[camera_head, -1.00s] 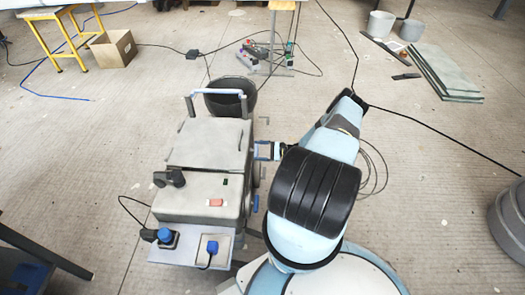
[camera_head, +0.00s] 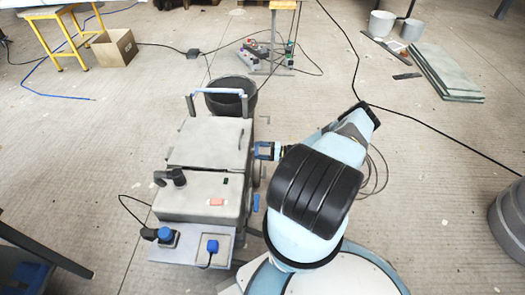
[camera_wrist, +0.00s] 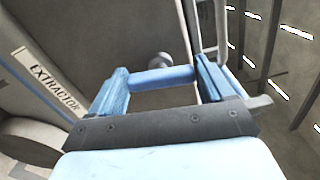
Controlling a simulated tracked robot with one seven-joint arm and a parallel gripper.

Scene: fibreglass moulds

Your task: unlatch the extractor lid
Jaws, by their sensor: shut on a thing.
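The extractor (camera_head: 200,192) is a grey box on wheels with a flat grey lid (camera_head: 210,145), which looks closed. Its label "EXTRACTOR" (camera_wrist: 52,82) shows in the wrist view. My gripper (camera_head: 263,151) is at the extractor's right side, just below lid height. In the wrist view my gripper (camera_wrist: 162,85) has its two blue fingers on either side of a short blue bar (camera_wrist: 160,79), apparently the latch handle, and is shut on it. A round grey knob or pivot shows just behind the bar. How the latch catches the lid is hidden.
Black cables cross the floor on the right. Open floor lies left of the extractor.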

